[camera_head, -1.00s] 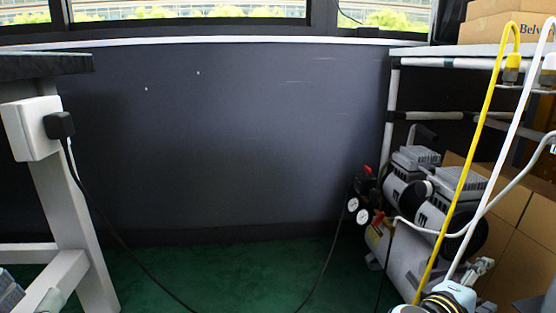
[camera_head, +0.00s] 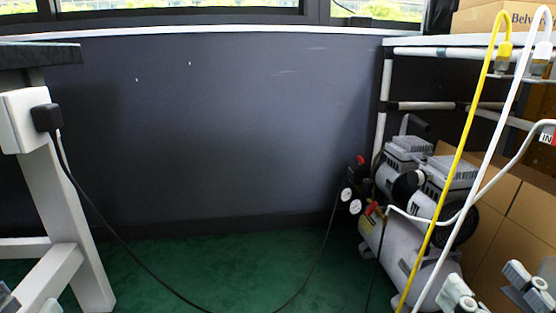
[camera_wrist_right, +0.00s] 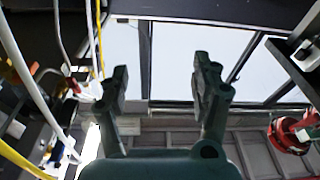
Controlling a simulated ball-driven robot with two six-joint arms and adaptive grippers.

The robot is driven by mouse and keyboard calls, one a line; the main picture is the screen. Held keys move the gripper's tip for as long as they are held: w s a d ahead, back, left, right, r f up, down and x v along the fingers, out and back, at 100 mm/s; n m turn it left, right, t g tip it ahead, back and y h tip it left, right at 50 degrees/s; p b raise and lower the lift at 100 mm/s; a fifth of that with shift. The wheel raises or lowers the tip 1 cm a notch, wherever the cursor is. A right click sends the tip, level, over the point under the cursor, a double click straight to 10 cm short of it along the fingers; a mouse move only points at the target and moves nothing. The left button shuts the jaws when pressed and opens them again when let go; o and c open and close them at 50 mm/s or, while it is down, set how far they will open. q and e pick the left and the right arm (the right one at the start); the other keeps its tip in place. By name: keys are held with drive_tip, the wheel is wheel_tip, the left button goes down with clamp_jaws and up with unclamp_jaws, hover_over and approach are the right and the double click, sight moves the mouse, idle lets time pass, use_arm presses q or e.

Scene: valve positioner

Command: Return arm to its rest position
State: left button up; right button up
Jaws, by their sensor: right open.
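My right gripper (camera_head: 489,286) shows at the bottom right of the head view, partly cut off by the lower edge. Its two grey fingers are spread apart with nothing between them. The right wrist view also shows the open, empty fingers (camera_wrist_right: 162,84), pointing up toward a bright window. At the lower left corner of the head view, small grey parts that look like my left gripper (camera_head: 28,302) are cut off by the frame, so their opening cannot be judged.
An air compressor (camera_head: 405,245) with gauges stands on the green floor (camera_head: 230,262) at the right. Yellow (camera_head: 455,180) and white (camera_head: 483,185) hoses hang near my right gripper. Cardboard boxes stand behind. A white-legged table (camera_head: 60,210) with a cable is at left. The middle floor is mostly clear.

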use_arm(q)
drive_tip(key=s+a+f+n+g+y+p, duration=0.1)
drive_tip(key=s+a+f+g+p, duration=0.3)
drive_tip(key=f+p, duration=0.6)
drive_tip(key=s+a+f+n+g+y+p, duration=0.1)
drive_tip(key=s+f+g+y+p, duration=0.1)
drive_tip(key=s+f+g+p, duration=0.7)
use_arm(e)
drive_tip(key=s+d+f+m+g+h+p, duration=0.1)
drive_tip(key=s+d+f+g, duration=0.1)
drive_tip(key=s+f+g, duration=0.5)
drive_tip(key=s+d+f+g+h+p, duration=0.1)
drive_tip(key=s+d+f+g, duration=0.25)
drive_tip(key=f, duration=0.75)
use_arm(q)
drive_tip(key=s+a+g+p, duration=0.1)
drive_tip(key=s+g+p, duration=0.2)
drive_tip(key=s+p, duration=0.3)
drive_tip(key=s+a+f+g+p, duration=0.1)
drive_tip(key=s+g+p, duration=0.2)
drive_tip(key=s, duration=1.2)
drive_tip(key=p, duration=0.3)
drive_tip(key=shift+s+a, duration=0.2)
drive_tip(key=shift+a, duration=0.1)
use_arm(e)
drive_tip(key=s+d+f+m+g+h, duration=0.1)
drive_tip(key=s+g, duration=0.8)
drive_tip(key=s, duration=1.5)
drive_tip(key=shift+d+f, duration=0.5)
drive_tip(key=shift+f, duration=0.25)
